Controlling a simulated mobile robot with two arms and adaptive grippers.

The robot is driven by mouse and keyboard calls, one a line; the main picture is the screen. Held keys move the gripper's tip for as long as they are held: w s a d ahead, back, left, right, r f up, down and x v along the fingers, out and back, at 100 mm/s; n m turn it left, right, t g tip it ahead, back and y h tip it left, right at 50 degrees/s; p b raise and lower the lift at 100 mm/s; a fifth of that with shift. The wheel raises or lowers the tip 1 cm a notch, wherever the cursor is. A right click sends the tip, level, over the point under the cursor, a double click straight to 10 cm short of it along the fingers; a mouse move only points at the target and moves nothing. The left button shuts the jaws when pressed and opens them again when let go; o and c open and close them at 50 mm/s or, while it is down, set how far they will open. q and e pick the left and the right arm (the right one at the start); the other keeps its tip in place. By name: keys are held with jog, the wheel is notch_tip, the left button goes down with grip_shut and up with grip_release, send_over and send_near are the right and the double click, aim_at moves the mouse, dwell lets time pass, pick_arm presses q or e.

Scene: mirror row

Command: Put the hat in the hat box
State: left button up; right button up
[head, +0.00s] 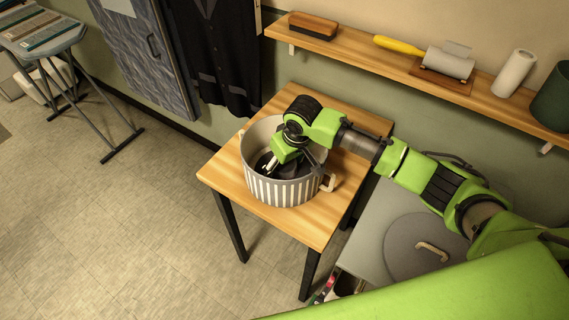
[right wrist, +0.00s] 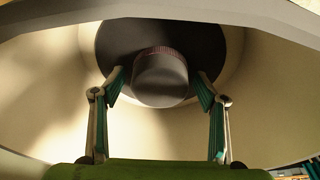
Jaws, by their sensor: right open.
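The hat box (head: 284,192) is a round, open, striped white-and-grey box with a tan handle, standing on the wooden table. The dark hat (right wrist: 160,82) lies inside it, crown towards the right wrist camera, with a reddish-brown band. In the head view only a dark part of the hat (head: 262,163) shows beside my gripper. My right gripper (head: 271,168) reaches down inside the box. In the right wrist view its two fingers stand apart, one on each side of the crown, over the brim; I cannot tell whether they touch it. My left gripper is out of view.
A round grey lid (head: 400,250) with a tan handle lies on a grey surface at the right. A wall shelf (head: 375,63) holds a brush, a lint roller and other items. Dark clothing (head: 215,55) hangs behind.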

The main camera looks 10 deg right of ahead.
aim_at(291, 170)
jog(key=b+v, duration=0.1)
jog(key=v, duration=1.1)
jog(key=shift+r, duration=0.15)
